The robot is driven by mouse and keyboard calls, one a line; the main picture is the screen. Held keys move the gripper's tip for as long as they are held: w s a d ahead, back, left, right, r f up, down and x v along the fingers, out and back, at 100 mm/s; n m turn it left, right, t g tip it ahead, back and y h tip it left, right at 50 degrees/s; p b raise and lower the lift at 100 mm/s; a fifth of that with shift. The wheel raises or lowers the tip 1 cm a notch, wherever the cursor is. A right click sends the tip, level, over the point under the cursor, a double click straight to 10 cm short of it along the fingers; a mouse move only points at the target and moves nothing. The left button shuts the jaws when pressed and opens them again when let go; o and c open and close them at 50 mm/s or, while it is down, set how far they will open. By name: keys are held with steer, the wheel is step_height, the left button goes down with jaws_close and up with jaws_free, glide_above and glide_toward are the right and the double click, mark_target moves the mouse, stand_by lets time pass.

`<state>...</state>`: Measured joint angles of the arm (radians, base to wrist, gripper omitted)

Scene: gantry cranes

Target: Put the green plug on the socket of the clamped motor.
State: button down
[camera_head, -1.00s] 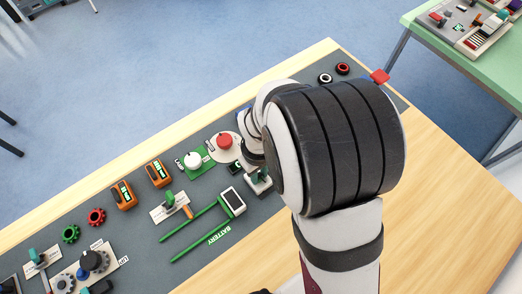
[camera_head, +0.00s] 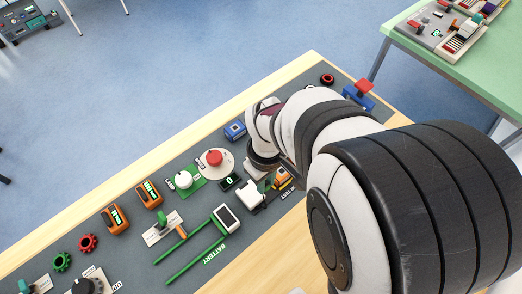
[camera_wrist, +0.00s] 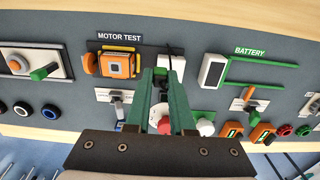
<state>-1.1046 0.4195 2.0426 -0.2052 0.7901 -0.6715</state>
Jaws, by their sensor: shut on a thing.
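The motor (camera_wrist: 118,66) is an orange block with a pale square on its upper face, on the dark MOTOR TEST plate, with an orange clamp part (camera_wrist: 90,64) at its left. In the head view the motor (camera_head: 282,179) is partly hidden by my arm. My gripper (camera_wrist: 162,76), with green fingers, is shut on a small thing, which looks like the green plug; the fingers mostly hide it. The fingertips are just right of the motor, in front of a white block (camera_wrist: 171,64). A black cable runs up beside that block. Contact with the motor cannot be told.
The BATTERY unit (camera_wrist: 213,70) with green rails lies right of the motor. A red button (camera_head: 214,158), a white knob (camera_head: 183,180) and a lever switch (camera_wrist: 115,97) stand nearby. A blue stand with a red top (camera_head: 358,98) is at the panel's far end.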

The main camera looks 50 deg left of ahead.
steer(key=w+d+r, duration=0.4)
steer(key=d, duration=0.2)
glide_above(282, 171)
step_height(282, 171, down, 3)
steer(key=shift+d+f, duration=0.1)
steer(key=shift+f, duration=0.1)
steer(key=shift+a+f, duration=0.2)
steer(key=shift+f, duration=2.45)
steer(key=shift+f, duration=0.4)
steer(key=c, duration=0.7)
jaws_free()
steer(key=shift+o, duration=0.3)
